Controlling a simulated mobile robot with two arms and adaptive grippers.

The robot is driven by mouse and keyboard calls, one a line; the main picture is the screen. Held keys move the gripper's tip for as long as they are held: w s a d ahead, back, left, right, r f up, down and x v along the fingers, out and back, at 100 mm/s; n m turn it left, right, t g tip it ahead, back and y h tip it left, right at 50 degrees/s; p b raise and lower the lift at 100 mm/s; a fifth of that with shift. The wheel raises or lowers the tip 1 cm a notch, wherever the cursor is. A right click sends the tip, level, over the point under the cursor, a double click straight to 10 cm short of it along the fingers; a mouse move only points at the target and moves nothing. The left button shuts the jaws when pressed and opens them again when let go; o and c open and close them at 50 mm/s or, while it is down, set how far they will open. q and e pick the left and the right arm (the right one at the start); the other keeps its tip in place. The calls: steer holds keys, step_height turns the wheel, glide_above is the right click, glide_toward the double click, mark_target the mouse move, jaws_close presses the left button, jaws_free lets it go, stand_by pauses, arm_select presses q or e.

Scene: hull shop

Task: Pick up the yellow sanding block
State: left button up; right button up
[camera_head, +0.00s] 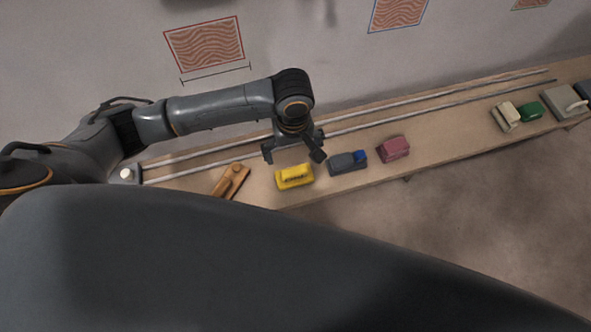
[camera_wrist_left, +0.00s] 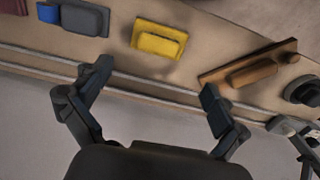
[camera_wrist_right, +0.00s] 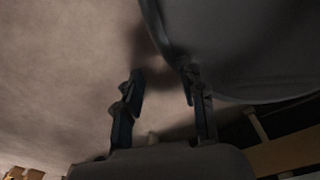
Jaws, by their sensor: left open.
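The yellow sanding block (camera_head: 295,177) lies on the narrow wooden bench, near its front edge, between a brown wooden block and a grey and blue one. It also shows in the left wrist view (camera_wrist_left: 159,39), ahead of the fingers and apart from them. My left gripper (camera_head: 293,153) is open and empty above the bench, just behind the yellow block in the head view. In the left wrist view its spread fingers (camera_wrist_left: 152,105) have the metal rails and wall side below them. My right gripper (camera_wrist_right: 160,98) shows only in its own wrist view, with its fingers apart and nothing between them.
The bench (camera_head: 330,184) carries two metal rails (camera_head: 440,106) along its back. A brown wooden tool (camera_head: 231,182), a grey and blue block (camera_head: 347,161) and a maroon block (camera_head: 393,149) lie beside the yellow block. Several more tools lie at the far right.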

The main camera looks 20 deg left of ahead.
mark_target(294, 171)
arm_select(q)
step_height(294, 171, down, 4)
steer(key=shift+r, duration=0.25)
step_height(294, 171, down, 3)
steer(key=shift+d+f, duration=0.1)
step_height(294, 171, down, 2)
steer(key=shift+f+b, duration=0.2)
steer(key=shift+b, duration=0.1)
steer(key=shift+f, duration=0.45)
steer(key=c, duration=1)
steer(key=shift+c, duration=1.4)
arm_select(e)
steer(key=shift+s+f, duration=0.3)
steer(key=shift+f, duration=0.15)
